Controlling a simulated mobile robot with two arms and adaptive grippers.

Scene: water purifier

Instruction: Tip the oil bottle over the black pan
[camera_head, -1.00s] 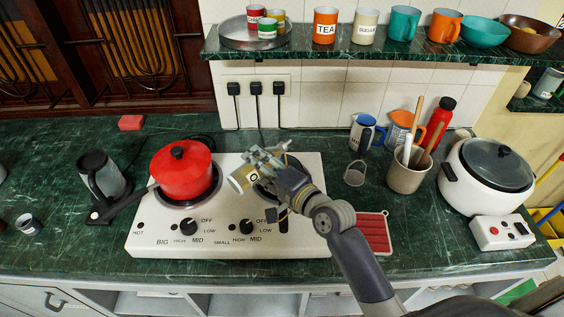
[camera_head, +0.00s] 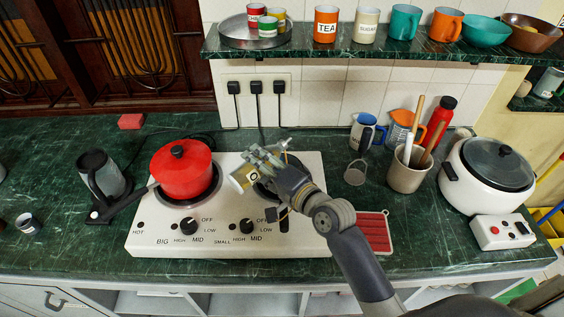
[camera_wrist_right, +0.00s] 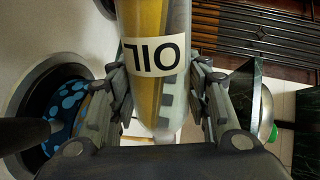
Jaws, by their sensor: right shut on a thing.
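The oil bottle (camera_head: 241,181) is yellow with a white label and lies tilted in my right gripper (camera_head: 256,166), above the right side of the stove. In the right wrist view, the bottle (camera_wrist_right: 152,57) sits between both fingers of the right gripper (camera_wrist_right: 157,92), its OIL label upside down. The black pan (camera_head: 262,188) is on the right burner, mostly hidden under the gripper and wrist. The wrist view shows the pan (camera_wrist_right: 68,108) at left, with blue spots inside and its dark handle. The bottle's mouth is not clearly visible. My left gripper is not in view.
The white stove (camera_head: 146,226) carries a red lidded pot (camera_head: 182,172) on its left burner. A kettle (camera_head: 101,176) stands to the left. A utensil holder (camera_head: 407,173) and white cooker (camera_head: 486,188) stand right. A shelf (camera_head: 350,48) runs above.

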